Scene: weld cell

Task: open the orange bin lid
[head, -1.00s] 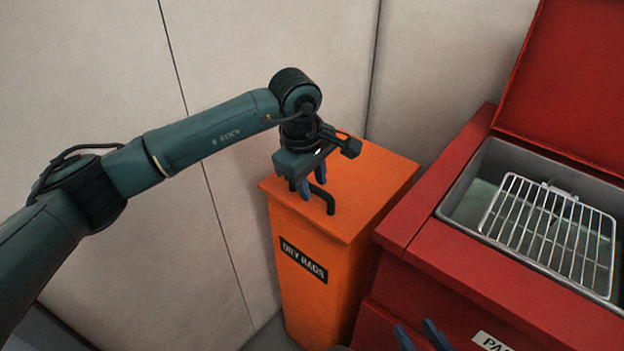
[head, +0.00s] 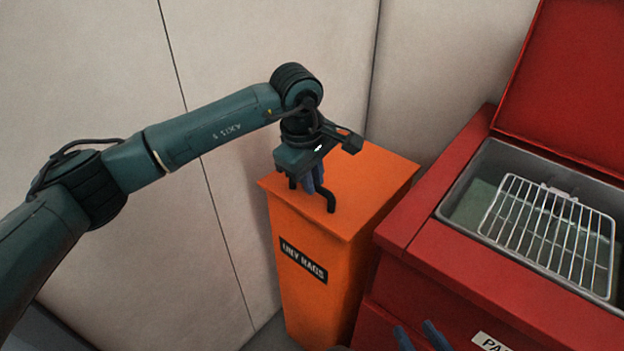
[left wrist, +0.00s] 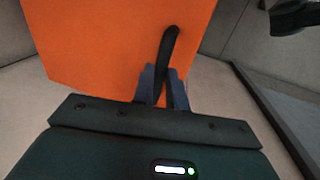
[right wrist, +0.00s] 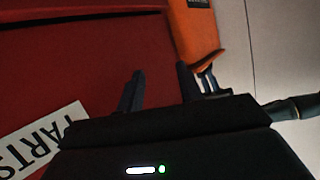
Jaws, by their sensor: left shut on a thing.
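The orange bin (head: 305,290) stands against the wall with a dark label on its front. Its orange lid (head: 375,172) lies flat and closed on top. A black bar handle (head: 330,200) sits near the lid's front edge. My left gripper (head: 313,188) is over the lid with its fingers shut on the handle; the left wrist view shows the handle (left wrist: 170,45) between the blue fingers (left wrist: 160,78). My right gripper (head: 420,338) is at the bottom edge of the head view, apart from the bin. In the right wrist view its fingers (right wrist: 158,88) are spread and empty.
A red parts washer (head: 440,262) stands right of the bin, its lid (head: 570,75) raised. A wire rack (head: 550,235) lies in its grey basin. Pale wall panels (head: 90,70) are close behind and left of the bin.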

